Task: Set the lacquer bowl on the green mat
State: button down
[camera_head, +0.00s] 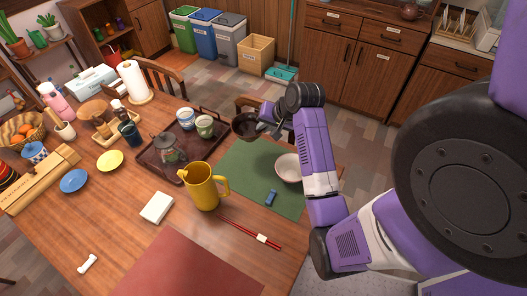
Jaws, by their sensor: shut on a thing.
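The dark lacquer bowl (242,127) is in my gripper (261,127), which is shut on its right side. The bowl looks upright, with its dark inside showing. In the picture it overlaps the far edge of the green mat (236,172); its height above the table is hard to tell. The mat lies flat on the wooden table. A pale bowl (287,168) sits on the mat's right part, close to my forearm. A small blue block (271,197) lies near the mat's front edge.
A dark tray (157,173) with a glass teapot (168,150) and cups (205,125) stands left of the mat. A yellow pitcher (203,188) stands at the mat's left front. Red chopsticks (240,230) lie in front. The mat's middle is bare.

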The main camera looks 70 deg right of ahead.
notch_tip(320, 180, down, 12)
jog(key=shift+r, duration=0.1)
dwell(0.4)
jog(key=c, duration=1.5)
grip_release()
